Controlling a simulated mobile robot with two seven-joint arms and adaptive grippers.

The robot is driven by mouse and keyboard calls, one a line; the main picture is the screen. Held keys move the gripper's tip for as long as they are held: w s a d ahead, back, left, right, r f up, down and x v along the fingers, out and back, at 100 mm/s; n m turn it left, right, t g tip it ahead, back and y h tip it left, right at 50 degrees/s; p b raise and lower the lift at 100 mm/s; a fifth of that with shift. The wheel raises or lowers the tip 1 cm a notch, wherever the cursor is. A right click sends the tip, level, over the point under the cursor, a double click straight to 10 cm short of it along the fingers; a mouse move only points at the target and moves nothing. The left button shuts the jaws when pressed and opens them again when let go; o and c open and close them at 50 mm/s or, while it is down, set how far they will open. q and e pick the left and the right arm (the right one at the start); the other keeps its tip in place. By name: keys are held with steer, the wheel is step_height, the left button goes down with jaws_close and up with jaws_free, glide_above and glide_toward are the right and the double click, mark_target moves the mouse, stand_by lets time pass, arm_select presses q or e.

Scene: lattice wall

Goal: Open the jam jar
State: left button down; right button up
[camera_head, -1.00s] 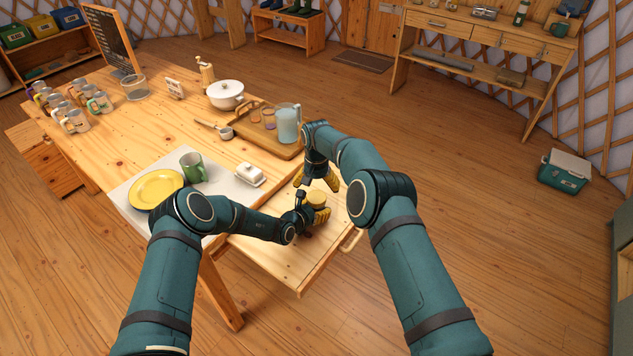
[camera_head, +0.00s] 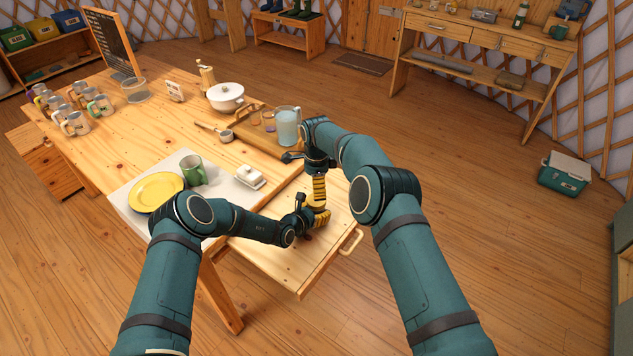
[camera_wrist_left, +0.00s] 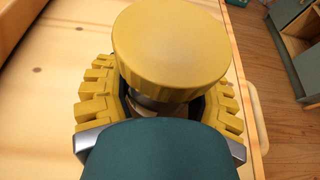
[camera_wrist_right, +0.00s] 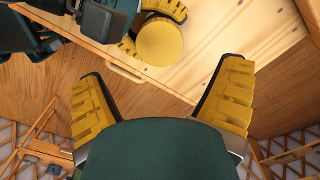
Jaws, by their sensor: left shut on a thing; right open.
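The jam jar has a wide yellow lid (camera_wrist_left: 172,55) and stands upright in the left wrist view, its body mostly hidden below the lid. My left gripper (camera_head: 312,220) is shut around the jar below the lid, low over the pale wooden surface. The lid (camera_wrist_right: 160,43) also shows in the right wrist view, with left-gripper fingers beside it. My right gripper (camera_head: 319,190) is open and empty just above the jar. In the right wrist view its fingers (camera_wrist_right: 160,88) are spread, with the lid beyond the tips, not between them. In the head view the right gripper covers the jar.
The pull-out surface (camera_head: 275,262) has a handle (camera_head: 351,242) at its right edge. A white butter dish (camera_head: 250,176), green mug (camera_head: 193,170) and yellow plate (camera_head: 157,191) stand to the left. A tray (camera_head: 262,138) with a pitcher (camera_head: 287,127) is behind.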

mark_target(316, 210)
steer(key=shift+f, duration=3.6)
steer(key=c, duration=1.3)
steer(key=shift+o, duration=0.2)
steer(key=n, duration=1.2)
steer(key=shift+n, duration=0.4)
steer(key=n, duration=0.4)
